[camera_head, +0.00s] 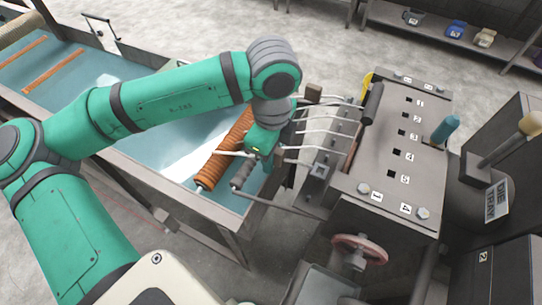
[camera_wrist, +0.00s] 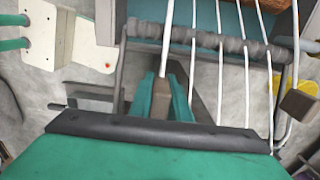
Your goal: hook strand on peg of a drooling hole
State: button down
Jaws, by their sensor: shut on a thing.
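My gripper (camera_head: 258,152) is low over the tank's right end, beside the grey machine (camera_head: 385,145). In the wrist view its teal fingers (camera_wrist: 166,98) are shut on a white strand (camera_wrist: 169,28), which runs up from between them. Several other white strands (camera_wrist: 221,70) run alongside to the right, crossing a grey roller (camera_wrist: 200,38). In the head view, strands (camera_head: 330,131) reach from the machine's left side toward the tank. One white end (camera_head: 228,153) shows left of my gripper. Which hole drools and which peg belongs to it I cannot tell; the strand exits are hidden.
Small square holes (camera_head: 397,151), numbered, line the machine's top. An orange ribbed roller (camera_head: 212,165) lies in the water tank (camera_head: 165,185) close left of my gripper. A red handwheel (camera_head: 360,250) is at the machine's front. A brown block (camera_wrist: 299,104) stands right in the wrist view.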

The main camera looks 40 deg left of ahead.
jog(key=shift+f, duration=1.5)
dwell(1.4)
jog(key=c, duration=1.6)
grip_release()
jog(key=shift+o, duration=0.2)
notch_tip(320, 180, up, 11)
jog(key=shift+w+d+f, duration=0.1)
